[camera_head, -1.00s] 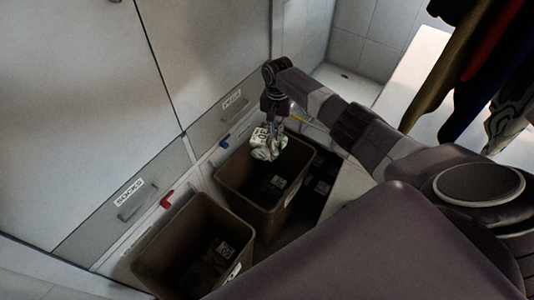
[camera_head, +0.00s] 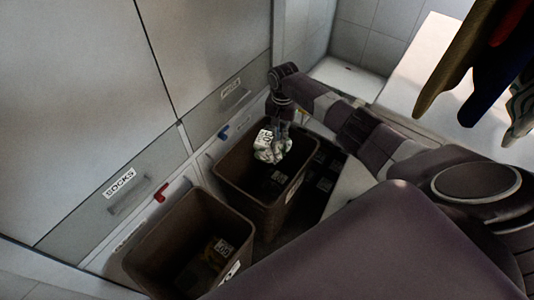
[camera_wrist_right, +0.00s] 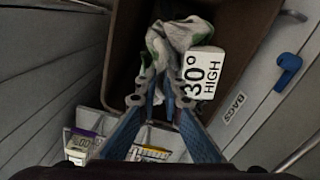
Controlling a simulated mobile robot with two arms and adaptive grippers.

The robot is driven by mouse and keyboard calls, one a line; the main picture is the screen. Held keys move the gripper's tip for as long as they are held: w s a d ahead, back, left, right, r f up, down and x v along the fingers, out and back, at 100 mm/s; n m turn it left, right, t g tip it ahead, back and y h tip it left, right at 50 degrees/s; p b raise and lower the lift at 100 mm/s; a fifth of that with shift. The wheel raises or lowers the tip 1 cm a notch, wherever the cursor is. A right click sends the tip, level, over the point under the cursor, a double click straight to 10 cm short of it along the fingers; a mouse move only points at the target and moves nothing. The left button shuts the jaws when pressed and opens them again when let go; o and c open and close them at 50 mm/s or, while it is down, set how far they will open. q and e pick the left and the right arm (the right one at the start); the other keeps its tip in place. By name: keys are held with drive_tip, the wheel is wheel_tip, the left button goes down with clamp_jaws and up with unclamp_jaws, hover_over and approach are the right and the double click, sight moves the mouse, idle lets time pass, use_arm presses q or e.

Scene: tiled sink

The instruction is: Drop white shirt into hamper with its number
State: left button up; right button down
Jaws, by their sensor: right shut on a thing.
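My right gripper (camera_head: 280,128) is shut on a bunched white shirt (camera_head: 270,153), which has some green on it. The shirt hangs over the mouth of the far brown hamper (camera_head: 262,216). In the right wrist view, the fingers (camera_wrist_right: 160,80) pinch the shirt (camera_wrist_right: 180,32), and its white tag (camera_wrist_right: 201,73) reads "30° HIGH". The hamper wall (camera_wrist_right: 238,30) shows behind it. A second brown hamper (camera_head: 148,240) stands nearer, at the lower left. Both hampers have dark insides with small printed tags in them. My left gripper is not in view.
Drawers with a "SOCKS" label (camera_head: 119,183) line the left. A red hook (camera_head: 161,192) and a blue hook (camera_head: 223,132) are on the wall by the hampers. Clothes (camera_head: 470,70) hang at the upper right over a white surface (camera_head: 425,65).

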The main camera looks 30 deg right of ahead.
drive_tip(key=c, duration=2)
unclamp_jaws()
wheel_tip(320, 180, up, 12)
